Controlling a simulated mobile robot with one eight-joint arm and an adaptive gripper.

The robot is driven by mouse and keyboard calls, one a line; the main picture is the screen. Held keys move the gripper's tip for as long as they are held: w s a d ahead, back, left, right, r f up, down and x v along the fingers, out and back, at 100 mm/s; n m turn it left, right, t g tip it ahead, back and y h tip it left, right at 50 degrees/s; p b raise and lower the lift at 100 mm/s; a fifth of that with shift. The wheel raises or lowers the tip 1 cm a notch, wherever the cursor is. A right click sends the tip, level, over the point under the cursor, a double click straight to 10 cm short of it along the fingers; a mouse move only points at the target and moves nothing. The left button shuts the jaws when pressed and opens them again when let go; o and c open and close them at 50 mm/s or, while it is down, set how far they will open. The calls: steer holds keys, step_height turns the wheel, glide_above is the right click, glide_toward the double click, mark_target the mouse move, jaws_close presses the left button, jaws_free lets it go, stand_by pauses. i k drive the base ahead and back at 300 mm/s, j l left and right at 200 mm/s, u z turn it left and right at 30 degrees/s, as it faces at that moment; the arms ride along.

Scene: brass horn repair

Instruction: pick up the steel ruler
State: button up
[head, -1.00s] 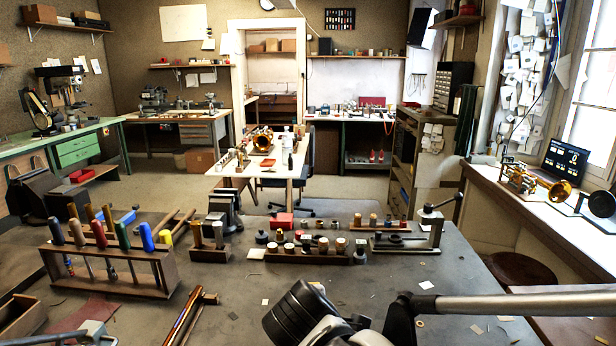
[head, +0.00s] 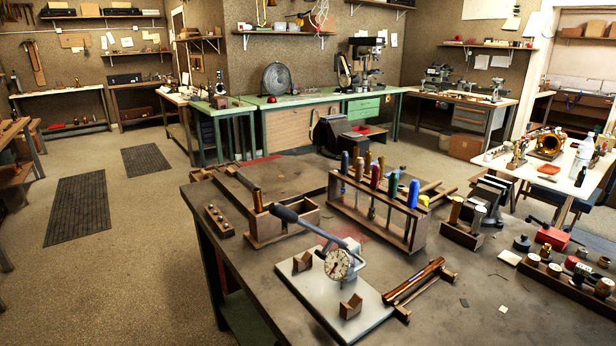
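I cannot make out a steel ruler in the head view. My gripper is not in view. The dark-topped workbench (head: 440,318) fills the lower right. A pale flat plate (head: 362,328) on it carries a dial gauge (head: 338,264) and a lever with a dark handle (head: 300,222). Brown rods on small supports (head: 416,279) lie just right of the plate. A wooden rack (head: 402,236) of tools with coloured handles stands behind them.
A small wooden box (head: 283,226) and a block with small holes (head: 218,222) are near the bench's left edge. Small parts (head: 553,267) crowd its right side. Open floor (head: 140,290) with two dark mats (head: 78,207) lies left. Green benches (head: 290,101) stand behind.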

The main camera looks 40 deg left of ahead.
mark_target(243, 177)
steer(key=u, duration=2.05)
